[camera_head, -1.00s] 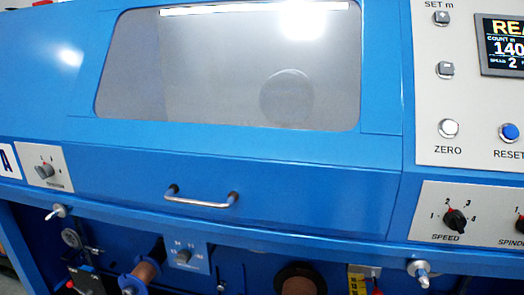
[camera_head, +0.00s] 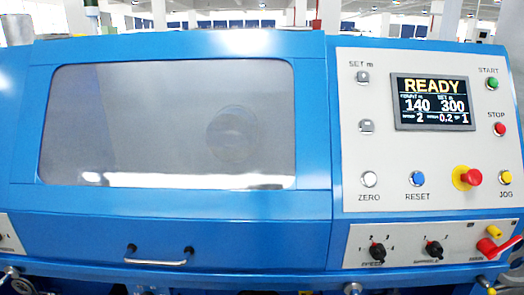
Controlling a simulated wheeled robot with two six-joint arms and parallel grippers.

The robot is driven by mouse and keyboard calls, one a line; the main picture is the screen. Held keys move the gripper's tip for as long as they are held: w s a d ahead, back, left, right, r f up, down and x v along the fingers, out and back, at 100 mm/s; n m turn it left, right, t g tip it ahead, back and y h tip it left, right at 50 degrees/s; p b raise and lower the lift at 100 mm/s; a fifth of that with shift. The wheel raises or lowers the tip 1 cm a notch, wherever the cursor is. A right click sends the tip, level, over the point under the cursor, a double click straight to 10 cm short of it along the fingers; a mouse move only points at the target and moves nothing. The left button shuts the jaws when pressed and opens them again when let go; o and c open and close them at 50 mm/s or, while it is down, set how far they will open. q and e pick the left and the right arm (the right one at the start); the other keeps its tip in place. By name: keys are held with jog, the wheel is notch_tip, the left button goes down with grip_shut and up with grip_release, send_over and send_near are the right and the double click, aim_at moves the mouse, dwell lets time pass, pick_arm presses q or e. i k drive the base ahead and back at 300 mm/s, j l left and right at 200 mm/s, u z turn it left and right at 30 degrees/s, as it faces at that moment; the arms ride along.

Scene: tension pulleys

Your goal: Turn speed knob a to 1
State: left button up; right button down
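The black speed knob (camera_head: 377,251) sits on the lower white panel at the right of the blue machine. The display screen (camera_head: 432,102) reads READY, with 140, 300 and a speed that looks like 2. Neither of my grippers shows in the view.
A second black knob (camera_head: 433,249), likely the spindle knob, is just right of the speed knob. A red-handled switch (camera_head: 494,246) is farther right. The red emergency button (camera_head: 473,178) is above. The hood handle (camera_head: 155,258) sticks out at the lower left.

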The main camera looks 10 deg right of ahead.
aim_at(378, 251)
jog(key=z, duration=0.45)
jog(key=k+l+z, duration=0.1)
jog(key=z, duration=0.4)
jog(key=l+z, duration=0.15)
jog(key=z, duration=0.3)
jog(key=k, duration=0.05)
